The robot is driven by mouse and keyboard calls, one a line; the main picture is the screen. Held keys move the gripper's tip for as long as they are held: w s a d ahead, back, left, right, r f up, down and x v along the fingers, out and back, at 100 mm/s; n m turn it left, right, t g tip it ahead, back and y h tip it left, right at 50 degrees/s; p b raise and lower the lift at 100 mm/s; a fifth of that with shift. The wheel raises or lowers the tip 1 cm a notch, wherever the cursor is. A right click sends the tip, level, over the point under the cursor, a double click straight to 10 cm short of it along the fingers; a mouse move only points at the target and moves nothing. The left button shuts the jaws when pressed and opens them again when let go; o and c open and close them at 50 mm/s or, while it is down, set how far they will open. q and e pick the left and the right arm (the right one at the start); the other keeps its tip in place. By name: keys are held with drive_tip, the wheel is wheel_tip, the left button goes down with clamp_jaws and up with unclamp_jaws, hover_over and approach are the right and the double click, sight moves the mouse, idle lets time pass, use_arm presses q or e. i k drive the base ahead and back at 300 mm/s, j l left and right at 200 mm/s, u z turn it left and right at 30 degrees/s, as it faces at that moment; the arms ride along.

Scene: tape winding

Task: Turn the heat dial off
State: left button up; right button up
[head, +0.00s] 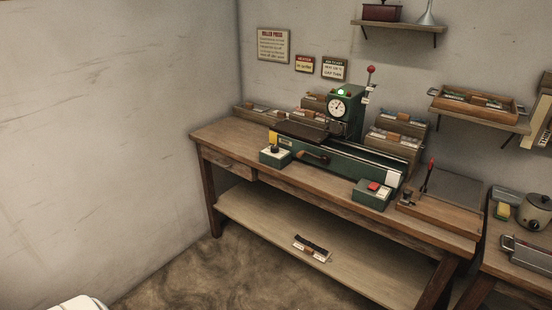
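A green machine (346,115) stands on the wooden workbench, with a round white gauge (337,108) and a lit green lamp (341,92) on its upright head. A small green box with a pale top (267,157) sits at the machine's front left. A dark and yellow knob (274,149) stands on it; this may be the heat dial, but its marks and setting are too small to read. Another green box with a red button (373,186) sits at the front right. Neither of my grippers is in view.
The workbench (340,195) has a lower shelf (270,240) holding a small dark-and-white item (312,248). Card trays (395,140) stand behind the machine. A board with a red-handled lever (428,175) is at the right. A second table holds a pot (535,211).

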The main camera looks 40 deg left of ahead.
sight(274, 148)
drive_tip(key=i+j, duration=0.2)
drive_tip(key=j, duration=0.15)
drive_tip(key=i+j, duration=0.15)
drive_tip(key=j, duration=0.25)
drive_tip(key=i+j, duration=0.2)
drive_tip(key=j, duration=0.15)
drive_tip(key=i+j, duration=0.15)
drive_tip(key=j, duration=0.25)
